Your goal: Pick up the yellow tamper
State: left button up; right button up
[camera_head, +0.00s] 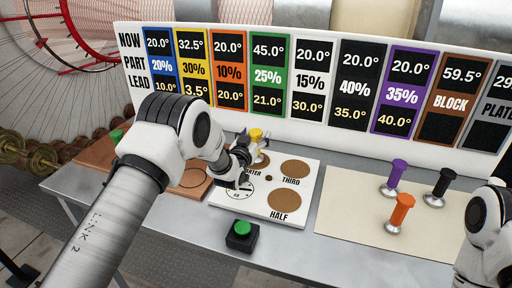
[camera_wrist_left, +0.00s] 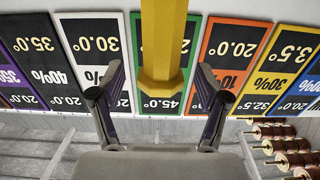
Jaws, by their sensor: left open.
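The yellow tamper (camera_head: 256,133) stands on the white board (camera_head: 310,222), at the circle whose partly hidden label ends in "RTER". In the left wrist view the tamper's yellow shaft (camera_wrist_left: 163,45) is between the two spread fingers of my left gripper (camera_wrist_left: 160,78), with a gap on each side. My left gripper is open. Part of my right arm shows at the right edge, but its gripper is out of view.
Purple (camera_head: 396,174), black (camera_head: 439,186) and orange (camera_head: 401,212) tampers stand on a cream mat (camera_head: 345,225) at the right. A black box with a green button (camera_head: 242,233) is at the table's front. A wide sign panel (camera_head: 225,117) stands behind.

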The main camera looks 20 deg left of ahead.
pick_arm(q)
jog(key=shift+w, duration=0.55)
grip_shut()
jog(key=shift+r, duration=0.1)
